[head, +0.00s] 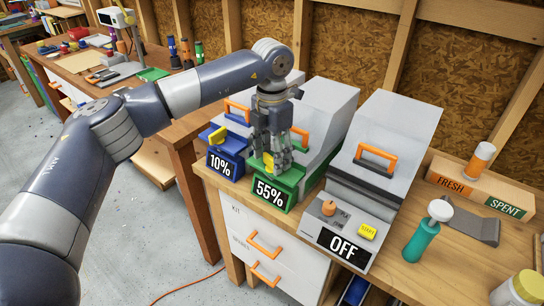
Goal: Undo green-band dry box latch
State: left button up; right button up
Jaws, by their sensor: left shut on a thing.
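The green-band dry box (286,181) stands on the wooden bench with a "55%" label on its front. Its yellow latch (268,162) shows at the top of the green front, partly covered by my fingers. My left gripper (272,165) reaches down from above and is shut on the latch. The box's orange handle (301,137) shows just right of the gripper. My right gripper is not in view.
A blue-band dry box (227,155) reading "10%" stands close on the left. A grey machine (390,140) reading "OFF" stands on the right. Further right are a green bottle (420,242) and a "FRESH/SPENT" wooden rack (475,190).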

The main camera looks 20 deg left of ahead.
aim_at(272, 158)
pick_arm(q)
jog(key=shift+s+f+n+b, duration=0.1)
jog(key=shift+f+n+b, duration=0.05)
jog(key=shift+n, duration=0.5)
jog(key=shift+s+f+n+b, duration=0.1)
jog(key=shift+f+n+b, duration=0.05)
jog(key=shift+n, duration=0.5)
jog(key=o, duration=1.1)
jog(key=shift+w, duration=0.15)
jog(key=shift+c, duration=0.2)
jog(key=shift+r, duration=0.15)
jog(key=shift+r, duration=0.15)
notch_tip(272, 158, up, 12)
